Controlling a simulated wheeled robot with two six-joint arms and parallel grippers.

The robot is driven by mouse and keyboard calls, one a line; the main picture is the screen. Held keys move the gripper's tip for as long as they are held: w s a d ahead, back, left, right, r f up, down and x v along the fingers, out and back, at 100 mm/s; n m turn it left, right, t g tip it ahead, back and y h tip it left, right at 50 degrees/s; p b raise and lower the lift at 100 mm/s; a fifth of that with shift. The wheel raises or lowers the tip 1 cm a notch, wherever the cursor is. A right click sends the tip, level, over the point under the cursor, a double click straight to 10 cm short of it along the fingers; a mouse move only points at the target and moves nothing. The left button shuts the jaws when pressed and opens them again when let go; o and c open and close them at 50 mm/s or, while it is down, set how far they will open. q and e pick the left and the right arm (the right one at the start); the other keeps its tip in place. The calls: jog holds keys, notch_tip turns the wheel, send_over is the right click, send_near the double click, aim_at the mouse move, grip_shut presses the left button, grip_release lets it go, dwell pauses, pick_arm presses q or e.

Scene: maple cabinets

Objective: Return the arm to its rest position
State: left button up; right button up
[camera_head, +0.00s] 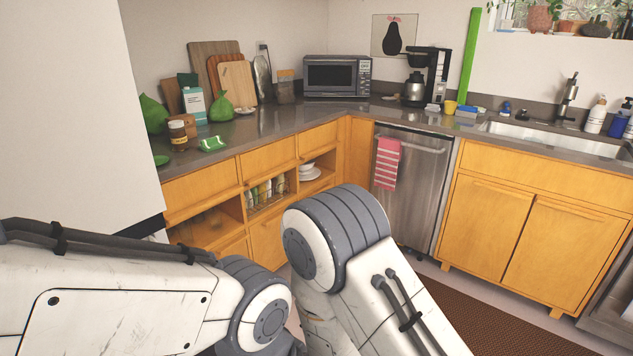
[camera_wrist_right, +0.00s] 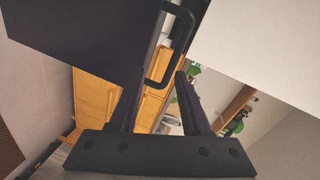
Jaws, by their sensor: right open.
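My right gripper (camera_wrist_right: 161,80) shows in the right wrist view. Its two dark fingers are spread apart and I see nothing held between them. A black bar handle (camera_wrist_right: 186,38) lies just past the fingertips, beside a dark panel and a pale panel; I cannot tell whether the fingers touch it. In the head view my two white and grey arms (camera_head: 120,300) (camera_head: 345,245) fill the bottom, bent at their joints. Both grippers are hidden in that view, and my left gripper does not show anywhere.
A large white panel (camera_head: 75,110) stands close on the left. The counter (camera_head: 270,125) holds cutting boards (camera_head: 237,85), a microwave (camera_head: 337,77) and a coffee maker (camera_head: 427,75). Wooden cabinets and a steel dishwasher (camera_head: 408,185) stand below. A brown rug (camera_head: 490,320) covers the floor at right.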

jog(key=s+d+r+n+g+h, duration=0.5)
jog(key=s+d+n+h, duration=0.1)
jog(key=s+d, duration=0.3)
jog(key=s+d+r+n+g+h, duration=0.5)
jog(key=s+d+n, duration=0.1)
jog(key=s+d, duration=0.35)
notch_tip(320, 180, up, 12)
jog(key=p, duration=1.3)
jog(key=shift+w+r, duration=0.2)
jog(key=shift+w, duration=0.05)
